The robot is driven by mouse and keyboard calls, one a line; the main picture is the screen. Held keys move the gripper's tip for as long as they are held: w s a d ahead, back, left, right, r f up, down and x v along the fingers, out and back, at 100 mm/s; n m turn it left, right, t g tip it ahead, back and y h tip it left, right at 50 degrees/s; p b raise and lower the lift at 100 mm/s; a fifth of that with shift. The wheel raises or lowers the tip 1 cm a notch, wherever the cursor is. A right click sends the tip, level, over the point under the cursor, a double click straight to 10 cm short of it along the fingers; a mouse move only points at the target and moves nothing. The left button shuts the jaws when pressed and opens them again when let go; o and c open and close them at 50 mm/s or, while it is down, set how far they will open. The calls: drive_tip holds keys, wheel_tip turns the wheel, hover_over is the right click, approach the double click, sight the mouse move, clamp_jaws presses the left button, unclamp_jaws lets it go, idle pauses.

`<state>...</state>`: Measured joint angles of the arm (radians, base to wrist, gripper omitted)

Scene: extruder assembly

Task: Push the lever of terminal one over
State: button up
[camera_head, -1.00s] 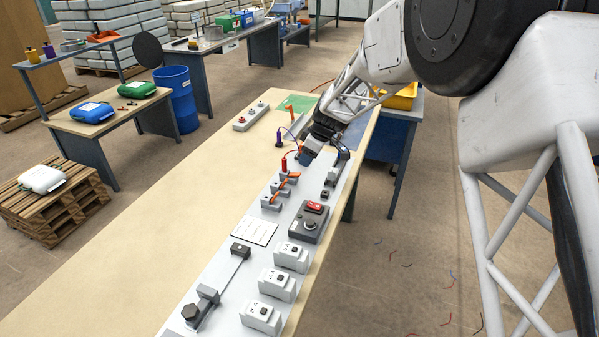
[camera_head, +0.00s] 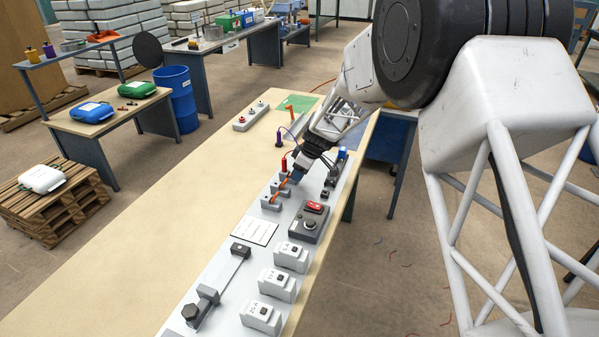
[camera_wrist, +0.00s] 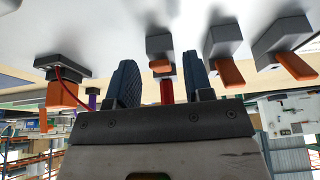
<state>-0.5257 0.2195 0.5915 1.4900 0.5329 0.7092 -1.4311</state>
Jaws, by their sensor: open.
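A row of three grey terminals with orange levers (camera_head: 270,202) stands on the light panel, in the head view. In the wrist view, one terminal (camera_wrist: 159,45) shows between my fingers, its short orange lever (camera_wrist: 160,67) seen end-on. Two more terminals (camera_wrist: 222,40) with longer orange levers (camera_wrist: 230,73) lie to its right. I cannot read which is terminal one. My gripper (camera_head: 296,176) is open with blue fingers, low at the far end of the row. The fingers (camera_wrist: 160,85) hold nothing, and contact with a lever cannot be told.
A red plug (camera_head: 284,164) and a purple plug (camera_head: 279,141) stand close by. A grey box with a red switch (camera_head: 316,207) and several white breaker blocks (camera_head: 291,256) sit nearer on the panel. The table's left part (camera_head: 170,230) is clear.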

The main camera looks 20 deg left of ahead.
drive_tip(key=shift+a+f, duration=0.1)
drive_tip(key=shift+f, duration=0.05)
clamp_jaws()
drive_tip(key=shift+f+y, duration=0.25)
drive_tip(key=shift+y, duration=0.55)
idle(0.3)
unclamp_jaws()
drive_tip(key=shift+d+r, duration=0.15)
drive_tip(key=shift+d, duration=0.05)
